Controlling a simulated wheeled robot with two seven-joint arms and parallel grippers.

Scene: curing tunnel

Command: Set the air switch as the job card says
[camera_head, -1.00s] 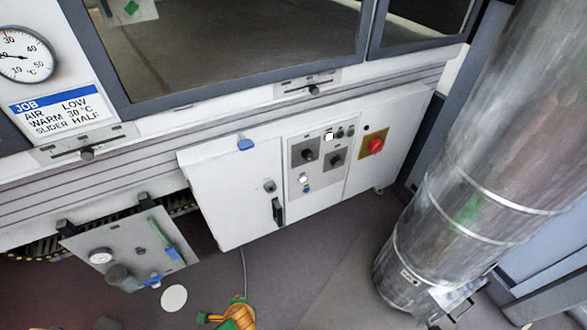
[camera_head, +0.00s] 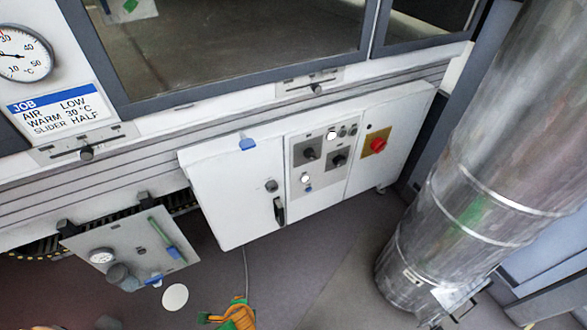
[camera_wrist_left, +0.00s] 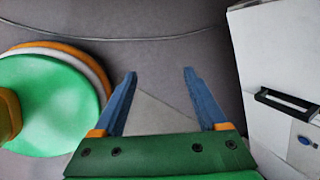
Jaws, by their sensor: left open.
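The job card (camera_head: 60,110) at the left of the head view reads AIR LOW, WARM 30 °C, SLIDER HALF. The control panel on the white cabinet has two dark rotary knobs on grey plates, an upper left knob (camera_head: 311,153) and a lower right knob (camera_head: 339,160). Their labels are too small to read, so I cannot tell which is the air switch or how it is set. My left gripper (camera_wrist_left: 160,74) is open and empty in the left wrist view, with bare floor between its blue fingers. Only orange and green parts of my left arm show at the bottom of the head view.
A red knob (camera_head: 378,145) sits on a yellow plate right of the panel. The cabinet door has a black handle (camera_head: 279,211), also in the left wrist view (camera_wrist_left: 287,100). A large metal duct (camera_head: 465,190) stands at right. A hanging plate (camera_head: 130,250) is at lower left.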

